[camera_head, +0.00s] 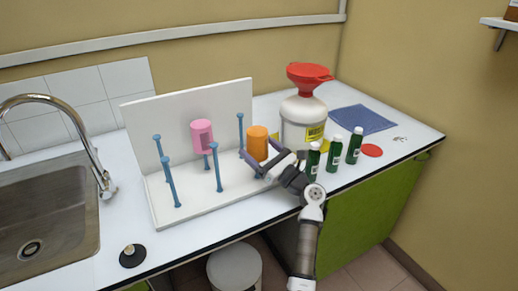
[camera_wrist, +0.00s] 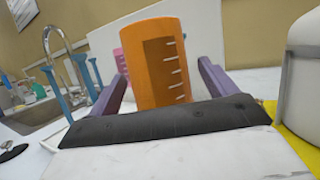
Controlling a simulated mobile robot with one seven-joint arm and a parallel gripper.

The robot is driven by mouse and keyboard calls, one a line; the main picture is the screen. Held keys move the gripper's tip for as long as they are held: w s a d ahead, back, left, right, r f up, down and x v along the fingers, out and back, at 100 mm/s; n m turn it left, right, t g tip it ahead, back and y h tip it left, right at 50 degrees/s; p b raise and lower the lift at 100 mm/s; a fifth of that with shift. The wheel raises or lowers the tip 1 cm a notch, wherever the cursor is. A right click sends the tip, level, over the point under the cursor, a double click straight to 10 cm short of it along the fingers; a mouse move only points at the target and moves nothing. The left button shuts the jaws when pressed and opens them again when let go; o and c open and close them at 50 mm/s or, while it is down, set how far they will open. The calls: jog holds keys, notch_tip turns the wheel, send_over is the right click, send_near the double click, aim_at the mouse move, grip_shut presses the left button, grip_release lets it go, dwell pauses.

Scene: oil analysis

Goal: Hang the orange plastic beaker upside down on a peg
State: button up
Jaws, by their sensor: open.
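The orange beaker (camera_head: 257,142) is at the right end of the white peg rack (camera_head: 190,208), at peg-top height. It appears upside down over a peg, with a bit of blue showing below it; the peg inside is hidden. In the wrist view the orange beaker (camera_wrist: 152,62) stands nearly upright, with white graduation marks and a dark patch on its side. My gripper (camera_head: 258,150) is open, its purple fingers on either side of the beaker. In the wrist view a gap shows between the right finger and the beaker.
A pink beaker (camera_head: 202,133) hangs on another peg. Bare blue pegs (camera_head: 171,184) stand to the left. A white jug (camera_head: 301,120) with a red funnel and several green bottles (camera_head: 334,153) are close to my gripper's right. A sink (camera_head: 40,225) is at left.

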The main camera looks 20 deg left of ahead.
jog(key=b+v, duration=0.3)
jog(key=v, duration=1)
jog(key=shift+d+b, duration=0.1)
jog(key=shift+b, duration=0.3)
jog(key=shift+d+f, duration=0.1)
jog(key=shift+d, duration=0.1)
jog(key=s+d+p, duration=0.3)
jog(key=d, duration=0.6)
jog(key=shift+d, duration=0.25)
